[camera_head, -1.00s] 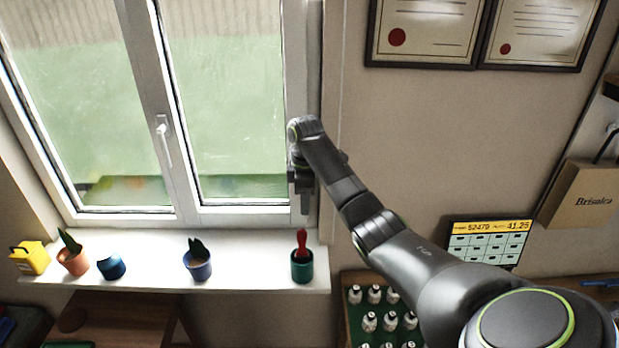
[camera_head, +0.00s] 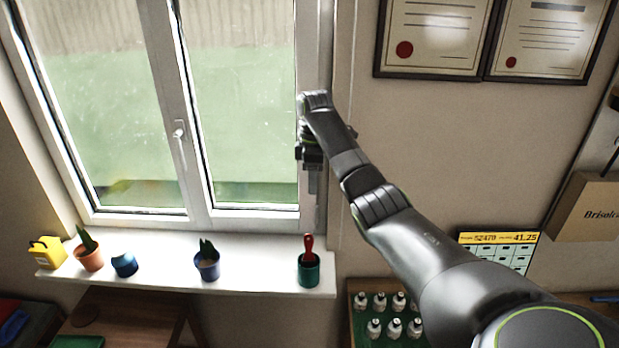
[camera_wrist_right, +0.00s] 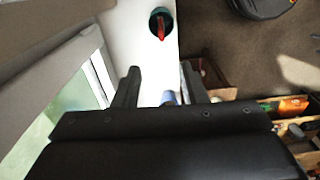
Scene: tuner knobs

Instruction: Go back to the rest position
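My right arm reaches up from the lower right in the head view. Its gripper (camera_head: 313,178) hangs in front of the right edge of the window frame, above the sill. In the right wrist view the two fingers of the right gripper (camera_wrist_right: 160,85) stand apart with nothing between them. Below it, a green pot with a red-handled tool (camera_head: 308,268) stands on the white windowsill (camera_head: 260,284); the pot also shows in the right wrist view (camera_wrist_right: 161,23). My left gripper is not in view.
On the sill stand a blue pot with a plant (camera_head: 207,263), a small blue pot (camera_head: 125,265), an orange pot (camera_head: 90,259) and a yellow container (camera_head: 47,252). A crate of white bottles (camera_head: 350,320) is below right. A display (camera_head: 500,250) and cardboard box (camera_head: 590,208) are at the right.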

